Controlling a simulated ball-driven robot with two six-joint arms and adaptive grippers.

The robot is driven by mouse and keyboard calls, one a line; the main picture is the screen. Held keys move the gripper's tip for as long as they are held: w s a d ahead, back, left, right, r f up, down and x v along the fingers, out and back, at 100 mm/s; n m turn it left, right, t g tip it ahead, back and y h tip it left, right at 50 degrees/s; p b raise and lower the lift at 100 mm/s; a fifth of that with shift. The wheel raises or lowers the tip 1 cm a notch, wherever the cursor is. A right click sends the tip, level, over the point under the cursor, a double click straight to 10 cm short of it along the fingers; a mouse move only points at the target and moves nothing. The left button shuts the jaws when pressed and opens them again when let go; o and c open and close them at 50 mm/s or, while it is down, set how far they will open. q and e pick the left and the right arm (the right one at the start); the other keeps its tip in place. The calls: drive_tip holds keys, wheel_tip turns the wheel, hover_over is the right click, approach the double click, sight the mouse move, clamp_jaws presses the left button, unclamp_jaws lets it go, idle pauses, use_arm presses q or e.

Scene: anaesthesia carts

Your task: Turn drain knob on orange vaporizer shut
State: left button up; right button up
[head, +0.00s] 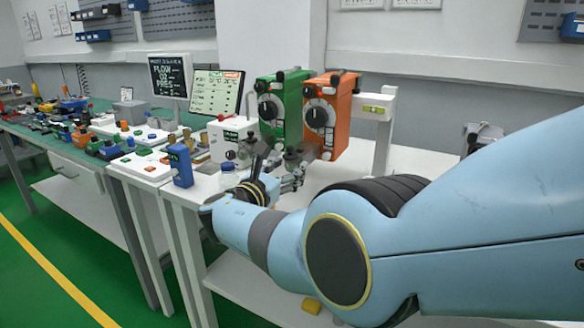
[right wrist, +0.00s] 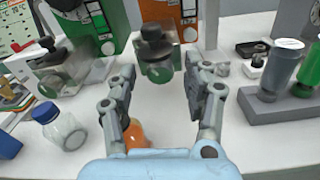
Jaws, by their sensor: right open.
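The orange vaporizer (head: 325,117) hangs beside a green vaporizer (head: 281,108) on the white cart. Only its lower front shows in the right wrist view (right wrist: 174,14). A black knob (right wrist: 155,40) sits on a clear block with a green round part, in front of the orange vaporizer. My right gripper (head: 290,174) is below the vaporizers. In the right wrist view, its open fingers (right wrist: 160,75) point at the knob block, which shows between them and beyond the tips. I see no contact. The head view does not show the knob clearly. My left gripper is out of view.
A clear jar with a blue lid (right wrist: 62,128) stands left of the gripper. An orange round object (right wrist: 137,134) is partly hidden by the left finger. Grey and green cylinders stand on a grey base (right wrist: 280,105) at right. A blue device (head: 180,165) stands near the front edge.

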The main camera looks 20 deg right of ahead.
drive_tip(key=shift+c, duration=0.3)
clamp_jaws()
drive_tip(key=shift+f+m+b, duration=0.1)
drive_tip(key=shift+m+b, duration=0.2)
drive_tip(key=shift+m, duration=0.4)
drive_tip(key=shift+o, duration=0.3)
unclamp_jaws()
drive_tip(key=shift+r, duration=0.2)
